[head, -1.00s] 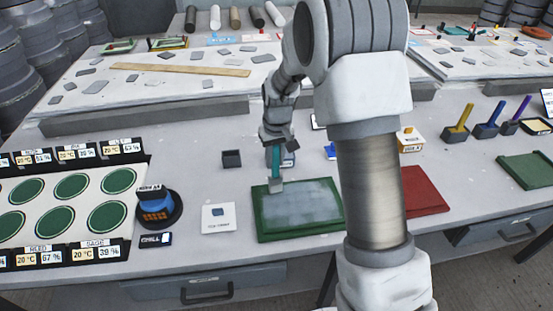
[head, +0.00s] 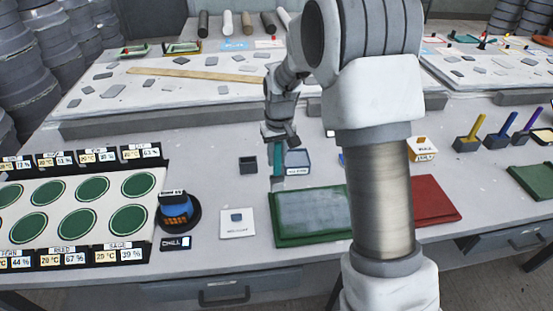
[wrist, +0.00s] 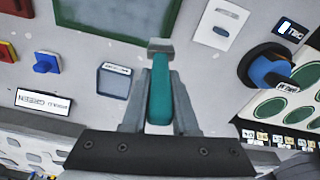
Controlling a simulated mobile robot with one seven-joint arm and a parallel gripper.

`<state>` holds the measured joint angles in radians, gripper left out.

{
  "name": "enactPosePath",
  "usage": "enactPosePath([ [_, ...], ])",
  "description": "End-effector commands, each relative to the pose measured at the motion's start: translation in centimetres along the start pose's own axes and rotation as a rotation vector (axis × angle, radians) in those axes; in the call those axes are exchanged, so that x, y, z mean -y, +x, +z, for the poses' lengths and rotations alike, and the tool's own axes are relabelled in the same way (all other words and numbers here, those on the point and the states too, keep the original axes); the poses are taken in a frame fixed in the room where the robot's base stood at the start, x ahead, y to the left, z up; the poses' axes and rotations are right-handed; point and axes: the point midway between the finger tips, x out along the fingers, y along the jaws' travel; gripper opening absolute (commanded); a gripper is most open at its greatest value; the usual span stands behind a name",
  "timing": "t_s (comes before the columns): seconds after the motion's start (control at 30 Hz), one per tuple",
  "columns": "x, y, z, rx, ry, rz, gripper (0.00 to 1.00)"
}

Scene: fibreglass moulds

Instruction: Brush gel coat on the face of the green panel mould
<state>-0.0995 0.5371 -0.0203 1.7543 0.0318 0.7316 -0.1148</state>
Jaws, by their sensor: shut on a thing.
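The green panel mould (head: 282,236) lies flat on the bench, left of my arm. Its face has a grey-blue, streaky look with green showing through. Its right end is hidden behind my arm. A corner of the mould also shows at the top of the wrist view (wrist: 118,29). My gripper (head: 279,143) is shut on the teal handle of a brush (head: 278,161). The brush points down, with its grey head near the mould's back left corner; I cannot tell whether they touch. In the wrist view the brush (wrist: 160,92) sits between the fingers.
A grey-blue tray (wrist: 113,81) stands behind the mould. A small dark box (head: 248,165) and a white card (head: 238,224) are to the left. A blue device on a round black base (head: 178,212) stands further left. A red panel (head: 434,205) lies right of my arm.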

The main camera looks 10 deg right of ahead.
Motion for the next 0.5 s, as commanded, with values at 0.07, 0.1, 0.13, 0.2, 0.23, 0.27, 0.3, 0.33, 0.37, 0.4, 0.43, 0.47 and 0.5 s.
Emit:
enactPosePath([
  [0.07, 0.0, -1.1, -0.1, -0.001, 0.001, 0.000, 0.00],
  [0.1, 0.0, -1.5, -0.2, -0.002, 0.001, 0.000, 0.00],
  [0.13, 0.0, -1.7, -0.2, -0.002, 0.001, 0.000, 0.00],
  [0.2, 0.0, -2.4, -0.3, -0.003, 0.001, 0.000, 0.00],
  [0.23, 0.0, -2.6, -0.3, -0.003, 0.001, 0.000, 0.00],
  [0.27, 0.0, -2.8, -0.4, -0.003, 0.001, 0.000, 0.00],
  [0.3, 0.0, -3.0, -0.4, -0.003, 0.001, 0.000, 0.00],
  [0.33, 0.0, -3.2, -0.4, -0.002, 0.001, 0.000, 0.00],
  [0.37, 0.0, -3.3, -0.4, -0.002, 0.001, 0.000, 0.00],
  [0.4, 0.0, -3.3, -0.4, -0.002, 0.001, 0.000, 0.00],
  [0.43, 0.0, -3.3, -0.4, -0.002, 0.001, 0.000, 0.00],
  [0.47, 0.0, -3.3, -0.4, -0.002, 0.001, 0.000, 0.00],
  [0.5, 0.0, -3.3, -0.4, -0.002, 0.001, 0.000, 0.00],
])
